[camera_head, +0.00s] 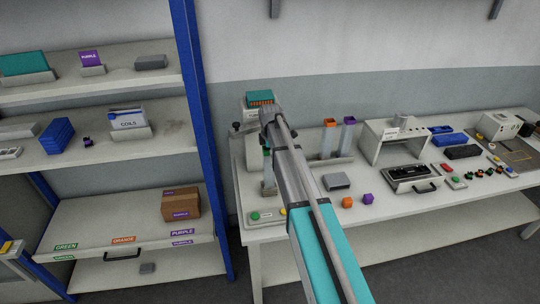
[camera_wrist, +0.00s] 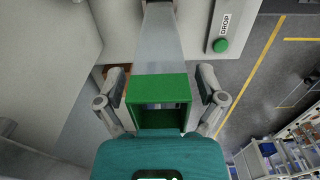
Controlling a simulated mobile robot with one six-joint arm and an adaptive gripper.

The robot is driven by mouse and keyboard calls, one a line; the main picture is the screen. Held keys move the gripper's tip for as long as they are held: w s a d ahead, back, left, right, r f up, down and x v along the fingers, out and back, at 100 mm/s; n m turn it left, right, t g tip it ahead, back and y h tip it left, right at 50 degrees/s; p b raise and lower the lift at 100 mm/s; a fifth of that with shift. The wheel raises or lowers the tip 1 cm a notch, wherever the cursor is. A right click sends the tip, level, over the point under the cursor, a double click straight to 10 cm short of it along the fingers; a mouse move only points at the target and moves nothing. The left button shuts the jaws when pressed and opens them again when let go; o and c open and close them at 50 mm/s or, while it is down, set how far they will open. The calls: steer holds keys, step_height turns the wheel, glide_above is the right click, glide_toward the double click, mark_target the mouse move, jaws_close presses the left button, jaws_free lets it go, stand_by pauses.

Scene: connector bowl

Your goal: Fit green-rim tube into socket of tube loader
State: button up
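The green-rim tube shows in the wrist view, with its square green rim (camera_wrist: 160,88) close to the camera and its clear body (camera_wrist: 158,45) running away toward the bench top. My gripper (camera_wrist: 162,86) has one finger on each side of the rim. A narrow gap shows at the right finger and a smaller one at the left, so the fingers look open around the rim. In the head view the tube's clear body (camera_head: 269,180) stands upright beside my arm, which hides part of it. The white tube loader (camera_head: 250,155) is partly hidden behind my arm; its socket cannot be made out.
An orange-rim tube (camera_head: 328,139) and a purple-rim tube (camera_head: 348,136) stand upright in a holder to the right. A grey block (camera_head: 336,181), orange cube (camera_head: 347,202) and purple cube (camera_head: 367,198) lie on the bench. A green DROP button (camera_wrist: 221,45) is near the bench edge.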

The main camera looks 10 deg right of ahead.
steer(key=shift+r, duration=0.15)
stand_by(0.3)
step_height(320, 180, up, 11)
steer(key=p, duration=1.1)
stand_by(1.0)
steer(key=s+f+m+b, duration=0.5)
steer(key=s+m, duration=0.1)
steer(key=s, duration=0.3)
steer(key=s+f+m+b, duration=0.6)
steer(key=s, duration=0.4)
steer(key=s+a+f+m+b, duration=0.1)
steer(key=s+f+m+b, duration=0.4)
steer(key=s, duration=0.5)
steer(key=shift+f+m+b, duration=0.4)
steer(key=shift+f+b, duration=0.25)
steer(key=shift+f, duration=0.1)
steer(key=shift+a, duration=0.1)
